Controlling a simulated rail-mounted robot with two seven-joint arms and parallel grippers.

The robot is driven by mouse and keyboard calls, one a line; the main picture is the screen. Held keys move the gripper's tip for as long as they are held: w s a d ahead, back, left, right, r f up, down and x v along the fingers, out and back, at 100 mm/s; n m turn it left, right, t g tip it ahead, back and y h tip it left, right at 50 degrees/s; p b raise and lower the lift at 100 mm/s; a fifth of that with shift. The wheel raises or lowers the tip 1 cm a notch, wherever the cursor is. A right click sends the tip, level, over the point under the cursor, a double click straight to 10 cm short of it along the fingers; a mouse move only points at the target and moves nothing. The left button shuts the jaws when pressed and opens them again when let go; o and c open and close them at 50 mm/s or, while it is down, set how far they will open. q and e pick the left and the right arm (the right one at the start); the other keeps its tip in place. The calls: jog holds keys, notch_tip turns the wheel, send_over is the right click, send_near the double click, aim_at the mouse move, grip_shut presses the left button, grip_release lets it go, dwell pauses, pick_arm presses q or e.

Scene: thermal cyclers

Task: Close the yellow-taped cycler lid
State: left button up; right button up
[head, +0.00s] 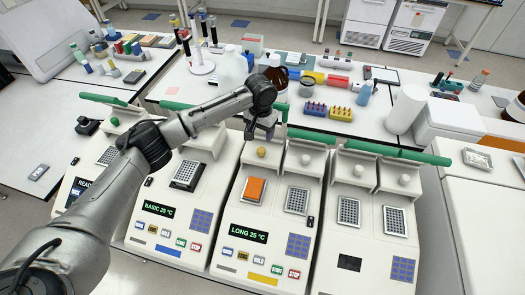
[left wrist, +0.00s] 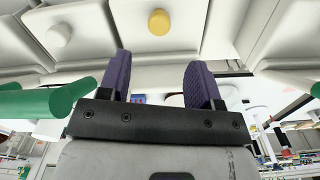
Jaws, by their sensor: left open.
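The yellow-taped cycler (head: 228,237) shows "LONG 25 °C" and has a yellow strip (head: 263,279) on its front. Its two lids stand raised at the back. The left lid (head: 257,164) has a yellow knob (head: 262,152), and an orange plate (head: 254,190) sits in the block below it. The right lid has a white knob (head: 305,159) over a bare-looking block (head: 297,199). My left gripper (head: 262,132) is open and empty, just behind the left lid's top. In the left wrist view, the yellow knob (left wrist: 159,22) shows beyond the two purple fingers (left wrist: 158,82). My right gripper is not in view.
Green handle bars (head: 312,137) run along the lid tops; one (left wrist: 45,103) shows close beside the left finger. Similar cyclers stand on both sides, including one reading "BASIC 25 °C" (head: 160,210). The bench behind holds tube racks (head: 315,109) and bottles (head: 276,72).

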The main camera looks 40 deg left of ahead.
aim_at(261, 150)
pick_arm(q)
notch_tip(261, 150, down, 11)
jog(key=shift+r+p, duration=0.2)
jog(key=shift+p, duration=0.1)
jog(key=shift+c, duration=0.4)
jog(key=shift+d, duration=0.1)
grip_shut()
